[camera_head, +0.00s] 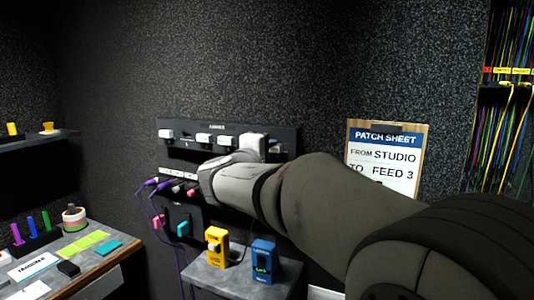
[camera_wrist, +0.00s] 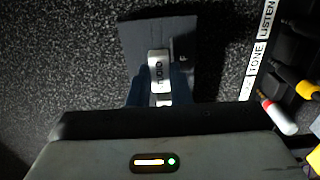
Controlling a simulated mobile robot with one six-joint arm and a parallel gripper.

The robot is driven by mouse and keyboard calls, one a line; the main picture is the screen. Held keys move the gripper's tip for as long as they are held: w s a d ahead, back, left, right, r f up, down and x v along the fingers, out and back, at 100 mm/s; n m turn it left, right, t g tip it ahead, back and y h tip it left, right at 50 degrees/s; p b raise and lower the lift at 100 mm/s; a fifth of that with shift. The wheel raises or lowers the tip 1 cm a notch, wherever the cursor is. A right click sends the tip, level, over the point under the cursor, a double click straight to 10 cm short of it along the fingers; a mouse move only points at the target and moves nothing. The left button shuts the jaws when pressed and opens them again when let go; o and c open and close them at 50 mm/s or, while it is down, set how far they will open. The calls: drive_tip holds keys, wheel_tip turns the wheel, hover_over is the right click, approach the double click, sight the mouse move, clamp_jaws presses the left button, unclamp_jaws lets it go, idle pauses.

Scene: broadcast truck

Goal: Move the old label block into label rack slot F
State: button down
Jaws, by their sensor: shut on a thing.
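The label block (camera_wrist: 159,68) is white with dark lettering that seems to read STUDIO sideways, in the wrist view. My gripper (camera_wrist: 160,92) is shut on it, with its fingers partly in shadow. The block is in front of the dark rack panel, beside a letter F (camera_wrist: 183,58); I cannot tell whether it is seated in the slot. In the head view my gripper (camera_head: 252,145) is at the right part of the label rack (camera_head: 288,132) and hides the block. Other white blocks (camera_head: 203,138) sit in the rack to its left.
Below the rack is a white label strip (camera_wrist: 255,65) with plugs (camera_head: 165,184) on purple cables. A yellow box (camera_head: 216,247) and a blue box (camera_head: 263,262) stand on a grey ledge. A patch sheet (camera_head: 385,160) hangs at right, behind my arm.

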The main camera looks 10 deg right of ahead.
drive_tip(key=shift+b+x, duration=0.35)
drive_tip(key=shift+x, duration=0.65)
drive_tip(key=c, duration=1.3)
unclamp_jaws()
drive_tip(key=shift+o, duration=0.2)
drive_tip(key=shift+a, duration=0.1)
drive_tip(key=b+v, duration=0.1)
drive_tip(key=v, duration=0.6)
drive_tip(key=shift+s+a, duration=0.2)
drive_tip(key=shift+s, duration=0.1)
